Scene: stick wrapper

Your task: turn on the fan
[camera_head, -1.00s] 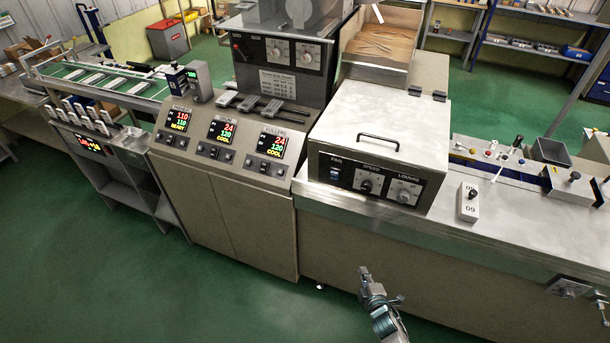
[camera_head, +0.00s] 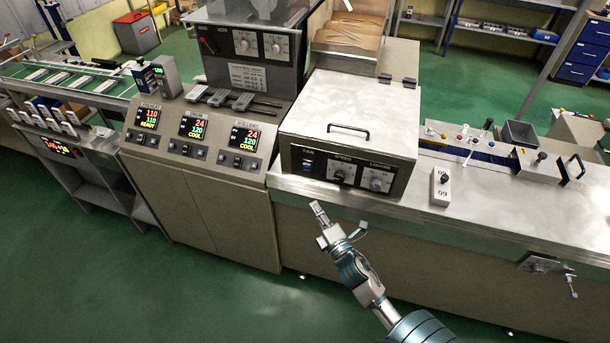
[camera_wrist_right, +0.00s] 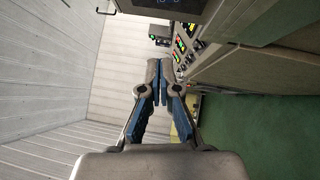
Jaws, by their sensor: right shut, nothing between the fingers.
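The fan control box (camera_head: 350,135) is a metal box with a lid and handle on the counter, in the middle of the head view. Its black front panel carries a blue-lit rocker switch (camera_head: 307,165) under the label FAN at the left, then a SPEED knob (camera_head: 341,174) and a LOUVRE knob (camera_head: 377,182). My right gripper (camera_head: 317,208) is just in front of and below the panel, apart from it, fingers shut and empty. In the right wrist view the fingertips (camera_wrist_right: 160,68) meet. My left gripper is not in view.
A sloped console (camera_head: 195,135) with several lit displays stands left of the box. A small white block with a black knob (camera_head: 440,188) stands on the counter to the right. The counter (camera_head: 510,215) is largely bare in front there.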

